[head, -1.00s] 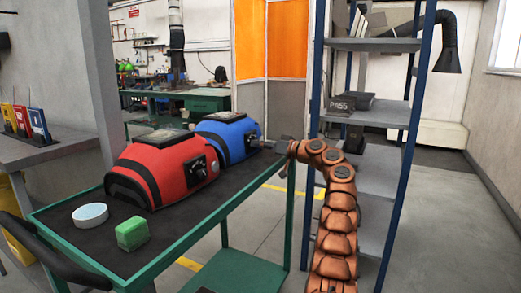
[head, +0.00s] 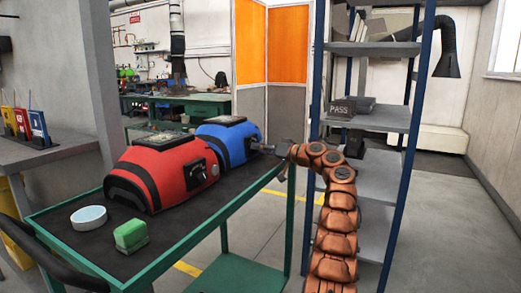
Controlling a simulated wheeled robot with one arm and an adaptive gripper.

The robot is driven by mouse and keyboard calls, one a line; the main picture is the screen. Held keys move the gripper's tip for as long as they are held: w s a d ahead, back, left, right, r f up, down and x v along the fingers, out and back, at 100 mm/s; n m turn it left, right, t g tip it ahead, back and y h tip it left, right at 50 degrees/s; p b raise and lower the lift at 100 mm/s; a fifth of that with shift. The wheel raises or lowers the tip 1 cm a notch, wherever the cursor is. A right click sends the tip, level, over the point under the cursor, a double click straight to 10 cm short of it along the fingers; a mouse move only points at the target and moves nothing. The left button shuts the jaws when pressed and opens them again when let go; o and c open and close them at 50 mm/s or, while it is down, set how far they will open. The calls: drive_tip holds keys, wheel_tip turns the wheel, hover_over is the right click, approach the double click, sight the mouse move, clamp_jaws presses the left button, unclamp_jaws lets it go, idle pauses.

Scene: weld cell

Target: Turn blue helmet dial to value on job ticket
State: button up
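The blue helmet (head: 228,140) sits on the far end of the green cart's dark top, partly hidden behind the red helmet (head: 165,172). The blue helmet's dial is on its right side, near my gripper, too small to read. My gripper (head: 272,150) is at the end of the orange arm, close to that side. I cannot tell whether it touches the dial or whether its fingers are open. The red helmet has its own dial (head: 197,169). A job ticket cannot be made out; colored folders (head: 38,122) stand on the left bench.
A green block (head: 130,235) and a white round tin (head: 89,217) lie at the cart's (head: 170,248) near end. A blue-post shelf (head: 380,115) with a PASS block (head: 340,108) stands right of the cart, behind my arm. Floor at the right is clear.

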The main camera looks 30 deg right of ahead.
drive_tip(key=o, duration=0.3)
drive_tip(key=shift+d, duration=0.1)
drive_tip(key=v, duration=1.2)
idle(0.6)
